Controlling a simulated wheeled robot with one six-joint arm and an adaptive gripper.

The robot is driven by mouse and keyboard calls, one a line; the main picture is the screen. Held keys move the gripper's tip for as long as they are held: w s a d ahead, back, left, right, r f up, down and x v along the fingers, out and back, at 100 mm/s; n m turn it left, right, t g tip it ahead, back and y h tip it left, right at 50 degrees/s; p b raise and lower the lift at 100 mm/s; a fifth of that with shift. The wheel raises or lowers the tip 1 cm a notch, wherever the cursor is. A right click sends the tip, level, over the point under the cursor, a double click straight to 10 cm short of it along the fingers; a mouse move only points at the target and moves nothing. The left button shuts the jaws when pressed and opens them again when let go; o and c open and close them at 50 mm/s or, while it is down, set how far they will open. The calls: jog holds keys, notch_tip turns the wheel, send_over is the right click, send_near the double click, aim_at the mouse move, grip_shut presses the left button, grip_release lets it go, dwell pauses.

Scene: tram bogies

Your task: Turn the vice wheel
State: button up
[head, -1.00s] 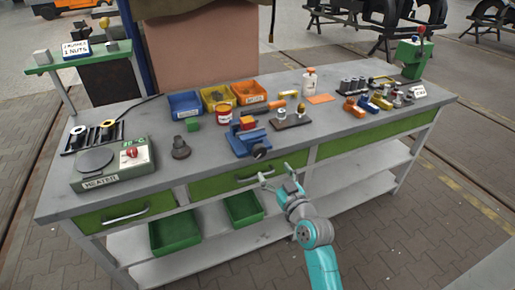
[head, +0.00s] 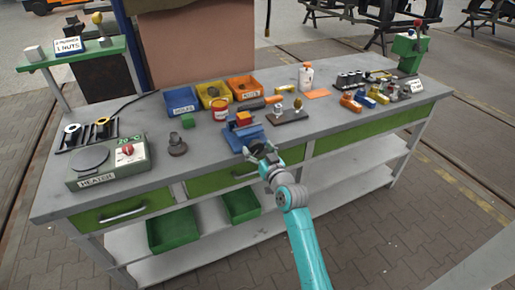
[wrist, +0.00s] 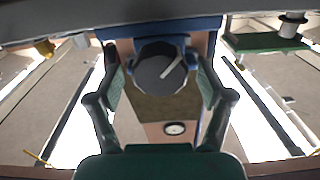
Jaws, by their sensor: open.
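The blue vice (head: 243,132) stands at the front edge of the grey workbench (head: 330,130), with an orange block (head: 243,118) at its top. Its dark round wheel (wrist: 160,72), marked with a pale line, faces the front and sits in the middle of the wrist view. My gripper (head: 261,150) is at the front of the vice. In the wrist view my gripper (wrist: 160,85) is open, with one finger on each side of the wheel. A gap seems to show beside each finger, but contact is hard to tell. In the head view the gripper partly hides the wheel.
Blue, yellow and orange bins (head: 212,97) stand behind the vice, with a red tin (head: 220,108) nearer. A small stand (head: 288,115) is close on the right. The heater (head: 108,164) is at the left. A green drawer (head: 222,178) lies below the vice.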

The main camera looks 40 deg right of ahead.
jog(key=shift+w+d, duration=0.1)
jog(key=shift+w, duration=0.25)
jog(key=c, duration=1.2)
jog(key=shift+o, duration=0.2)
jog(key=shift+n, duration=0.3)
jog(key=n, duration=0.9)
jog(key=shift+n, duration=0.4)
jog(key=shift+a+f+n, duration=0.1)
jog(key=shift+a+n, duration=0.1)
jog(key=shift+n, duration=1.7)
